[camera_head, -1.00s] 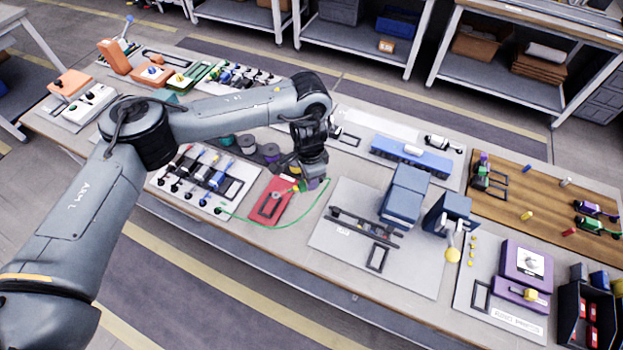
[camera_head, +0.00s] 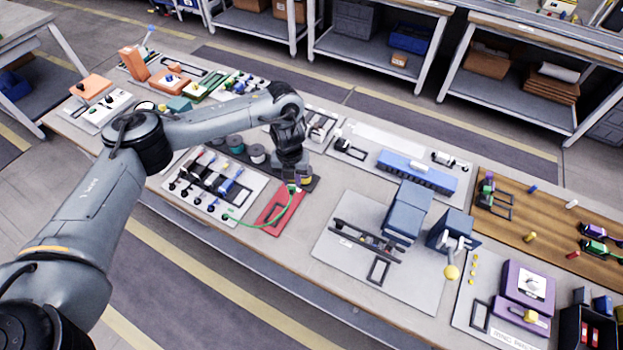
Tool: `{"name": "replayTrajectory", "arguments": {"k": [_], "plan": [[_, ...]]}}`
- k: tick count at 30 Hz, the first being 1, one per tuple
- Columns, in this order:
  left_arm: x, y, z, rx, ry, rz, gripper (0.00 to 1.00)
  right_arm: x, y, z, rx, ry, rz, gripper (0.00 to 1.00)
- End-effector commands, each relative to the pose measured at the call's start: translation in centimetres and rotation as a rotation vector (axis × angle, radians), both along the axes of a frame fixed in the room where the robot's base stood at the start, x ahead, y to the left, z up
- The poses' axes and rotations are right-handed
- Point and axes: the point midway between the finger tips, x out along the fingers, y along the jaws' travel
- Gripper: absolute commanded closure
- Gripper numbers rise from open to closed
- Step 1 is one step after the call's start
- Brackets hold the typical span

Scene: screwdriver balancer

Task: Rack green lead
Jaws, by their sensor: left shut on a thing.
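The green lead (camera_head: 268,224) is a thin cable. It runs from the front of the grey mat (camera_head: 243,207), sags over the red block (camera_head: 271,211), and rises to my left gripper (camera_head: 293,187). My left gripper points down, shut on the lead's upper end, just above the far right end of the red block. The jaws are small and partly hidden, so the grip detail is unclear. No part labelled as a rack can be made out. My right gripper is not in view.
Several plugs with black, red and blue parts stand on the grey mat. Grey-green spools (camera_head: 257,153) stand behind it. To the right is a grey mat with a black rail (camera_head: 368,240) and blue boxes (camera_head: 405,211). Bare table lies between the red block and that mat.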

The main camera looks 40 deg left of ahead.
Motion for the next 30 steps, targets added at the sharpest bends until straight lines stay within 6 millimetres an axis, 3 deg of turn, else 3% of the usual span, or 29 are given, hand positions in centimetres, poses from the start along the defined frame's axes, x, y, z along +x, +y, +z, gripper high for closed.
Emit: {"name": "replayTrajectory", "arguments": {"k": [9, 15, 21, 30], "plan": [[-5.5, 10.1, -1.6, 0.002, 0.005, -0.353, 1.00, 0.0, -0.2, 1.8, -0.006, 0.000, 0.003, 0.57], [-8.1, 14.2, -1.7, 0.001, 0.002, -0.401, 1.00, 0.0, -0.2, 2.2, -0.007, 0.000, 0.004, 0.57], [-9.1, 15.9, -1.8, 0.000, 0.000, -0.416, 1.00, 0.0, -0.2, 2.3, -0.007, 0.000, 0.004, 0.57], [-9.3, 16.2, -3.5, 0.000, 0.000, -0.417, 1.00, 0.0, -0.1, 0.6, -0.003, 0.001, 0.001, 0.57]]}}
